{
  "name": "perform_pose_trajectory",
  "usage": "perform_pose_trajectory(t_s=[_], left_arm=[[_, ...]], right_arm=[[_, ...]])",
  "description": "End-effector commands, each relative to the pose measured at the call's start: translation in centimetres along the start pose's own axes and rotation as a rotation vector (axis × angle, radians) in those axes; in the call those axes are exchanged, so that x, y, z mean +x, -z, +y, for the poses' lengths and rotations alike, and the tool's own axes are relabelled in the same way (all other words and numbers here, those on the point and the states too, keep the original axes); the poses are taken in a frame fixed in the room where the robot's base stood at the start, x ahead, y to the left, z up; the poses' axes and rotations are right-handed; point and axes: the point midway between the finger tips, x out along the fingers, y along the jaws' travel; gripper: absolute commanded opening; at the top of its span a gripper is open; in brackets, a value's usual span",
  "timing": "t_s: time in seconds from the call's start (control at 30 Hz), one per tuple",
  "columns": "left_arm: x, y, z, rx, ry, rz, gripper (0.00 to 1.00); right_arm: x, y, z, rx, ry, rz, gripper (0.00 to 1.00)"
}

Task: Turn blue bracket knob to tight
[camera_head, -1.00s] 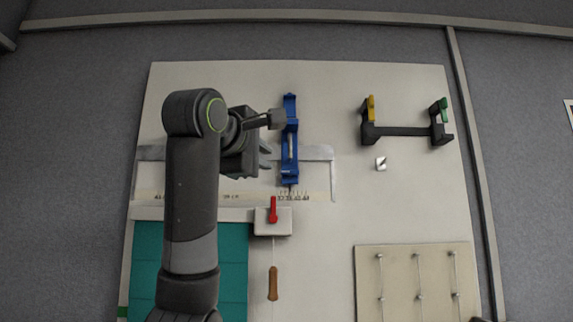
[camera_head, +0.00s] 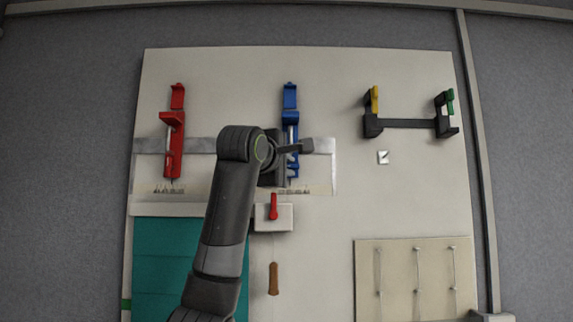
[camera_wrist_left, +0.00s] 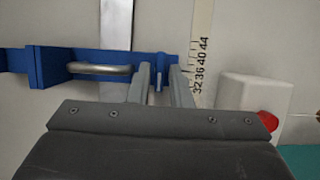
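The blue bracket (camera_head: 291,118) is fixed upright on the pale board, with a silver rod along it. It lies across the left wrist view (camera_wrist_left: 52,66), where its rod is silver and its thin blue knob (camera_wrist_left: 159,72) shows at the end towards the number scale. My left gripper (camera_head: 284,172) is at the bracket's lower end and hides part of it in the head view. In the left wrist view its two fingers (camera_wrist_left: 162,88) are apart, one on each side of the knob, with gaps visible. Contact cannot be told. My right gripper is not in view.
A red bracket (camera_head: 174,145) stands to the left. A white box with a red lever (camera_head: 273,208) sits just below the gripper. A black holder (camera_head: 405,124) with yellow and green ends is at upper right. The board's middle right is mostly clear.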

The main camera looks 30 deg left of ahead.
Motion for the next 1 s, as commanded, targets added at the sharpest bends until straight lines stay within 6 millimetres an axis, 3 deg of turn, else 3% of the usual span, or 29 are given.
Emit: perform_pose_trajectory(t_s=[0.03,0.17,0.57,1.0], left_arm=[[0.0,0.0,0.0,0.0,0.0,0.0,0.16],[0.0,0.0,0.0,0.0,0.0,0.0,0.0],[0.0,0.0,0.1,0.035,0.017,0.0,0.0],[0.0,-0.1,0.6,0.327,0.138,0.0,0.0]], right_arm=[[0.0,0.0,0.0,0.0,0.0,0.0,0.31],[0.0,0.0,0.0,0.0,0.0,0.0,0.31],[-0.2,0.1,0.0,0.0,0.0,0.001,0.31],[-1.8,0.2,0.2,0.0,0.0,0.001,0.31]])
